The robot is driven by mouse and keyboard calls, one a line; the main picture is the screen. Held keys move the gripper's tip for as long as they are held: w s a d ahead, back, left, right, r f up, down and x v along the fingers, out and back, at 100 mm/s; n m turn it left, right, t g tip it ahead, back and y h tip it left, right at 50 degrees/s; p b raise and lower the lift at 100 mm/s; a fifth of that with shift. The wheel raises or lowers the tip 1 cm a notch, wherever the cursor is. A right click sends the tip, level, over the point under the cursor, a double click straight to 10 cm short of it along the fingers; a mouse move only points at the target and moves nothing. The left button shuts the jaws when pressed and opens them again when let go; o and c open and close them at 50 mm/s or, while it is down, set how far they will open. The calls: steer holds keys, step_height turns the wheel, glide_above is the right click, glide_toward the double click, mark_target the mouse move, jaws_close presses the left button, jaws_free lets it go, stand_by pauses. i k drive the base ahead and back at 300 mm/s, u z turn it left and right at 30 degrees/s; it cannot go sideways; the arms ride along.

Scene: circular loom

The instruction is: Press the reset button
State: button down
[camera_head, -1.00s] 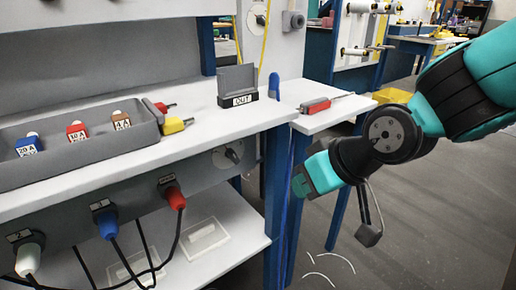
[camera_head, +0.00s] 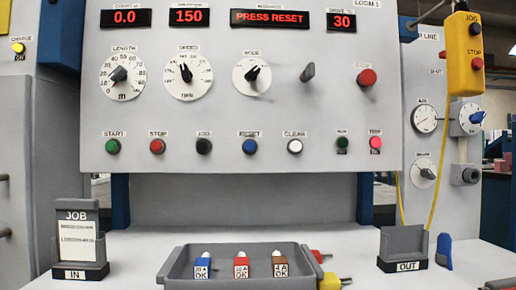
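The reset button (camera_head: 249,147) is a blue round push button on the lower row of the grey control panel (camera_head: 330,190), under a RESET label. It sits between the black JOG button (camera_head: 204,146) and the white CLEAR button (camera_head: 294,146). A red display (camera_head: 270,19) above reads PRESS RESET. Nothing covers the reset button. My gripper is not in the current view.
A JOB holder (camera_head: 82,269) stands left and an OUT holder (camera_head: 402,265) right. A yellow pendant (camera_head: 458,80) hangs at right.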

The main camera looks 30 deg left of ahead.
mark_target(249, 146)
steer(key=z, duration=1.9)
steer(key=k, duration=1.9)
steer(key=u, duration=2.4)
steer(key=i, duration=0.5)
